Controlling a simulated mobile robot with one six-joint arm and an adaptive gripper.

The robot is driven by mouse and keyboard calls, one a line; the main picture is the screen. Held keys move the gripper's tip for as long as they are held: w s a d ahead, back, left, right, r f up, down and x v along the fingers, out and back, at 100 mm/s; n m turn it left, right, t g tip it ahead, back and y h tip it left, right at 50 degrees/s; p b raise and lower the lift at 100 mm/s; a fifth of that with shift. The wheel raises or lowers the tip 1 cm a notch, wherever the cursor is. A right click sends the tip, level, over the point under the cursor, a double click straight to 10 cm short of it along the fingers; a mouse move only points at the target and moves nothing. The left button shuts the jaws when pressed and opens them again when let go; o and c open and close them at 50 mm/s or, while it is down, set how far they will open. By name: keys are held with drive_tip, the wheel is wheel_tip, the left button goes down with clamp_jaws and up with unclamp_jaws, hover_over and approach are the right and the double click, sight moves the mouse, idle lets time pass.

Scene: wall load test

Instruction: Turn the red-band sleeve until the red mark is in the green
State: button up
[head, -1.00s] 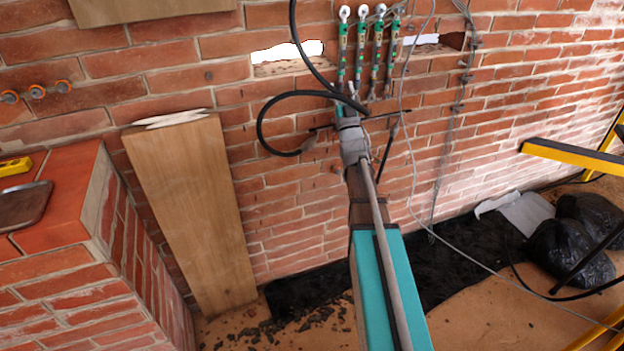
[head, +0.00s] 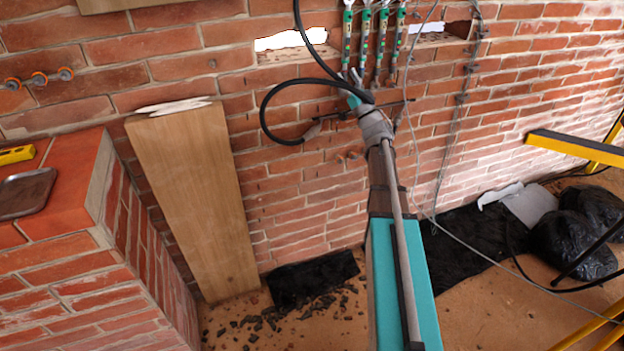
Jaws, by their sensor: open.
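Several upright metal rods with green sleeves hang in a row on the brick wall, at the top of the head view. The leftmost rod (head: 347,40) is nearest above my gripper. Its neighbours (head: 365,42), (head: 382,42) and (head: 399,40) stand to its right. Which sleeve carries the red band, and where any red mark sits, is too small to tell. My gripper (head: 352,75) is open, just at the lower end of the leftmost rods. Whether it touches a rod cannot be told. A black cable loops around it and partly hides it.
A wooden board (head: 195,200) leans on the wall at left, beside a brick pier (head: 80,290). A yellow-and-black beam (head: 570,148) juts in at right. Black bags (head: 575,245) and dark sheeting lie on the floor. A grey cable hangs right of my arm.

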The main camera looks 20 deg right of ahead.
drive_tip(key=b+v, duration=0.9)
drive_tip(key=v, duration=0.5)
drive_tip(key=shift+w+a+f+m+g+h+p, duration=2.35)
drive_tip(key=shift+m+g+h+p, duration=2.65)
drive_tip(key=shift+h, duration=2.8)
drive_tip(key=s+a+f+n+g+y+p, duration=0.3)
drive_tip(key=s+a+g+p, duration=0.6)
drive_tip(key=s+a, duration=0.3)
drive_tip(key=shift+s+a+f+g+y, duration=0.2)
drive_tip(key=shift+a+f+g+y, duration=0.4)
drive_tip(key=shift+a+f, duration=0.95)
